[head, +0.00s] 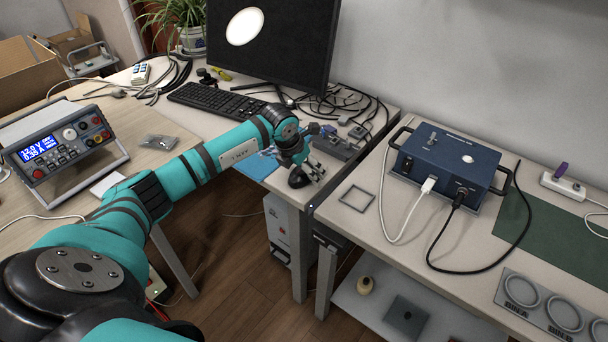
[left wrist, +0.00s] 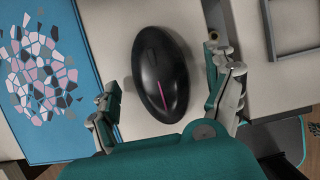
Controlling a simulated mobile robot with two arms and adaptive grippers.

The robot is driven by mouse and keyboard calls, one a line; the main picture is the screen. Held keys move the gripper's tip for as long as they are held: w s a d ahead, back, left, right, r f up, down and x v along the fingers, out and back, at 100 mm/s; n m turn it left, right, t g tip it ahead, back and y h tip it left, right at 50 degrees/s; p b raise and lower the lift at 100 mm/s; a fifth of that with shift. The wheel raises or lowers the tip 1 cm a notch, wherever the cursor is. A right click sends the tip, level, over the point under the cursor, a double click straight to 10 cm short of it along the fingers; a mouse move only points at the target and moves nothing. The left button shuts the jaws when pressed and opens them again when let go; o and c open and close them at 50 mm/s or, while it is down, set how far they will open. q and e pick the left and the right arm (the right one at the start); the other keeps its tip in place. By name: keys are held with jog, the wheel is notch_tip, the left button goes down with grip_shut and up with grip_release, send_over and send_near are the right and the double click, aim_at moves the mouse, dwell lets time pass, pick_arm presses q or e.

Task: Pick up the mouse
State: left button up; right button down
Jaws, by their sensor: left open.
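The mouse (left wrist: 159,72) is black and oval with a thin pink line, and lies on the pale desk top in the left wrist view. In the head view the mouse (head: 298,177) is a small dark shape at the desk corner, just below my left gripper (head: 305,168). In the left wrist view my left gripper (left wrist: 165,105) is open, with one finger on each side of the mouse's near end. My right gripper is not in view.
A blue patterned mouse pad (left wrist: 70,60) lies left of the mouse. A keyboard (head: 215,100), monitor (head: 270,40) and tangled cables stand behind. A blue box (head: 448,160) and grey frame (head: 357,198) are on the right table. A gap separates the tables near the gripper.

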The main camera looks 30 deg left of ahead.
pick_arm(q)
jog(key=c, duration=1.3)
